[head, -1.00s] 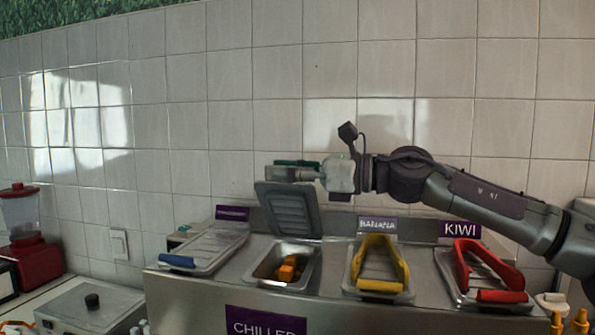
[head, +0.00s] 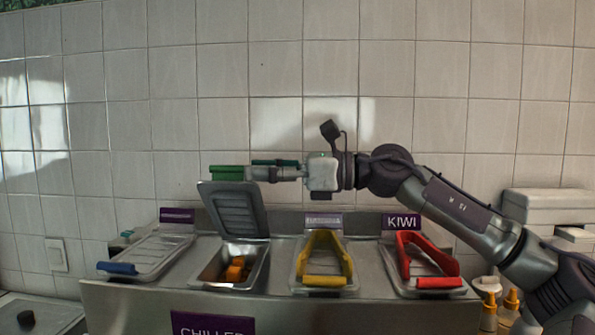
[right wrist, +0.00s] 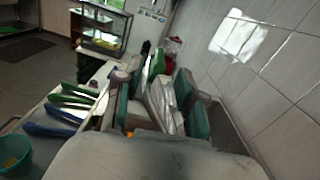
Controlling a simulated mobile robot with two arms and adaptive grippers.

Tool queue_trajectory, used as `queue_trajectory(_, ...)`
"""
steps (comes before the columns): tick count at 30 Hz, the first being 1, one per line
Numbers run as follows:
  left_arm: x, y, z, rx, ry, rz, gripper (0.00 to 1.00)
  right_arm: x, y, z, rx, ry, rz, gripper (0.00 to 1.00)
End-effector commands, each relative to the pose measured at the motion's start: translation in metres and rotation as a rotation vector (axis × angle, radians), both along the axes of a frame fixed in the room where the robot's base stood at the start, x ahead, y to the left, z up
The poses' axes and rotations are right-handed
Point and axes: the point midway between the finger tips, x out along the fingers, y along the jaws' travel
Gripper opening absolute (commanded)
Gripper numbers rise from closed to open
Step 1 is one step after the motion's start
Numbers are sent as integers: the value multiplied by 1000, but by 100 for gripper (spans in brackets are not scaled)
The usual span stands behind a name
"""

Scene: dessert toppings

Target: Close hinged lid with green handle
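The hinged lid (head: 232,207) stands raised, tilted back, over the second bin from the left in the head view. Its green handle (head: 228,172) is at its top edge. Orange pieces (head: 236,269) lie in the open bin (head: 257,271) below. My right gripper (head: 262,172) reaches in from the right at handle height, its tips beside or just behind the lid's upper right edge; I cannot tell whether they touch. In the right wrist view, its teal-padded fingers (right wrist: 160,110) stand apart, with a pale grey surface visible between them. My left gripper is not in view.
Shut lids have a blue handle (head: 117,268), a yellow handle (head: 324,282) and a red handle (head: 440,283). Purple signs, one reading KIWI (head: 402,222), stand behind. The tiled wall (head: 300,80) is close behind the arm.

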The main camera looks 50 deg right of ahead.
Motion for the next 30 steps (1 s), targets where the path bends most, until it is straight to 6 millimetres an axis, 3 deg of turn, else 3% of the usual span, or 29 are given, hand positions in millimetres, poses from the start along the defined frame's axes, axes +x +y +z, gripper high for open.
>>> queue_trajectory(7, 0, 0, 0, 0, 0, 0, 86, -9, -6, 1, 2, -4, 2, 39)
queue_trajectory(18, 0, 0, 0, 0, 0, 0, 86, -42, -34, 0, -1, -1, -1, 39)
queue_trajectory(29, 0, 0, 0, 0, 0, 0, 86, -45, -36, -1, 1, 0, 1, 39)
queue_trajectory(30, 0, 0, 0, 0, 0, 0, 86, -45, -36, 0, 3, 0, 1, 33)
